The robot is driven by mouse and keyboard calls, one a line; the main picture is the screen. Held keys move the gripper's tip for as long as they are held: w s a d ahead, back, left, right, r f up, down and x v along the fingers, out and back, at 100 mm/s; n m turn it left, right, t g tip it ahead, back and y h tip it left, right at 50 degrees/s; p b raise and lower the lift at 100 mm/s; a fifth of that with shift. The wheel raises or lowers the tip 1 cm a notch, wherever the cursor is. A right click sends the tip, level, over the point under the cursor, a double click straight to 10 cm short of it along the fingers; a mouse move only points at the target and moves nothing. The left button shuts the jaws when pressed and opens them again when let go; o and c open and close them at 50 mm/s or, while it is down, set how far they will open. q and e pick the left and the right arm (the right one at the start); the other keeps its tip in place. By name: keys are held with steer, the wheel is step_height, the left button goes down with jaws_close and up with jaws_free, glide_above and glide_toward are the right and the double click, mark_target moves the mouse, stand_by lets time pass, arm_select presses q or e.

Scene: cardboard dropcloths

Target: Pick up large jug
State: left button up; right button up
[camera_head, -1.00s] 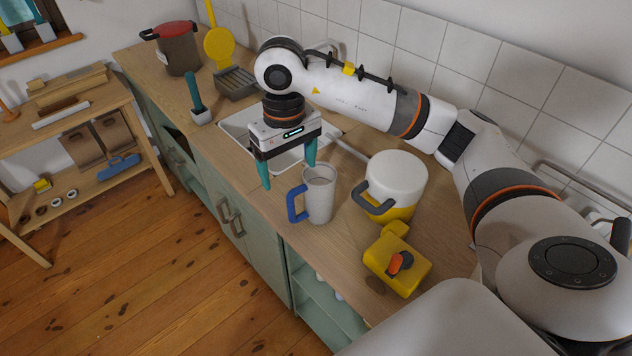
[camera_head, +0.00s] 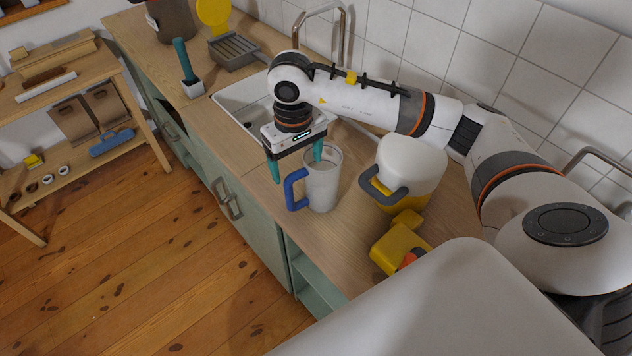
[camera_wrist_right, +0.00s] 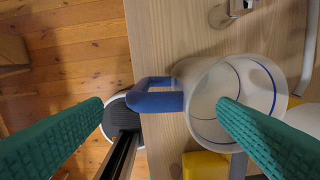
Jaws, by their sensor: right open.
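The large jug (camera_head: 322,187) is pale grey with a blue handle (camera_head: 293,190) on its left side. It stands upright on the wooden counter. My right gripper (camera_head: 297,169) is open, with teal fingers just above the jug's handle side. In the right wrist view, the open gripper (camera_wrist_right: 162,103) has the blue handle (camera_wrist_right: 155,96) between its fingers in the picture. One finger overlaps the mouth of the jug (camera_wrist_right: 203,123); I cannot tell whether it is inside or above the rim. The other finger is out past the handle. My left gripper is not in view.
A white and yellow pot (camera_head: 415,163) with a grey handle stands close to the jug's right. A yellow object (camera_head: 393,248) lies in front of it. The sink (camera_head: 240,104) and a faucet (camera_head: 342,18) are behind. The counter's front edge is near the handle.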

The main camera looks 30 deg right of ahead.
mark_target(296, 172)
steer(key=shift+f, duration=0.65)
steer(key=f+p, duration=0.2)
steer(key=f, duration=0.1)
steer(key=f+p, duration=0.1)
steer(key=shift+a+f, duration=0.2)
steer(key=shift+a, duration=0.05)
steer(key=shift+f, duration=0.35)
steer(key=c, duration=1.5)
